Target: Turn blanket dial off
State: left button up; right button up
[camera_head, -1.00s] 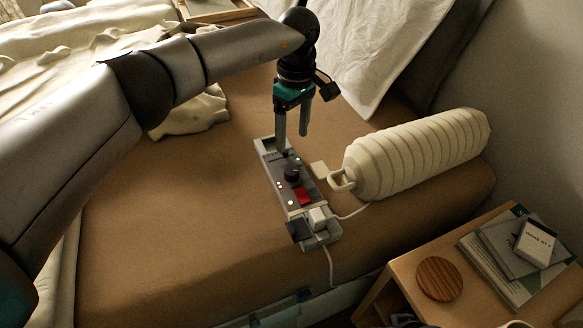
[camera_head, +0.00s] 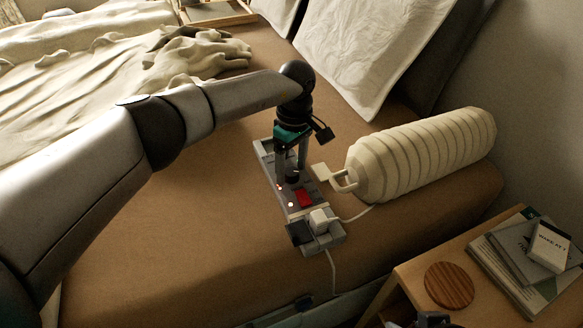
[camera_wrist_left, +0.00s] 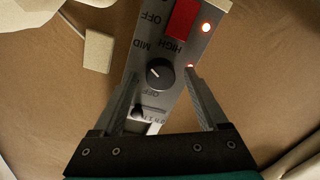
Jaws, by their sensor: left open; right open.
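The blanket dial is a round black knob (camera_wrist_left: 159,74) on a grey control strip (camera_head: 264,150) lying on the bed. In the left wrist view its pale pointer line points up and left, roughly toward the MID label. HIGH and OFF are also printed around it. My left gripper (camera_head: 291,177) is open and points down at the strip. In the left wrist view its fingers (camera_wrist_left: 162,76) stand on either side of the knob with gaps, apart from it. Dark parts at the head view's bottom edge appear to be my right gripper (camera_head: 430,319), mostly cut off.
A red switch (camera_head: 304,198), two red lights and plugs (camera_head: 319,221) sit on the strip near the dial. A cream ribbed bolster (camera_head: 425,155) lies to the right. A wooden nightstand (camera_head: 411,274) holds books and a round coaster (camera_head: 449,286).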

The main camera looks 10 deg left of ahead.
pick_arm(q)
jog(key=shift+c, duration=0.3)
grip_shut()
dwell(0.4)
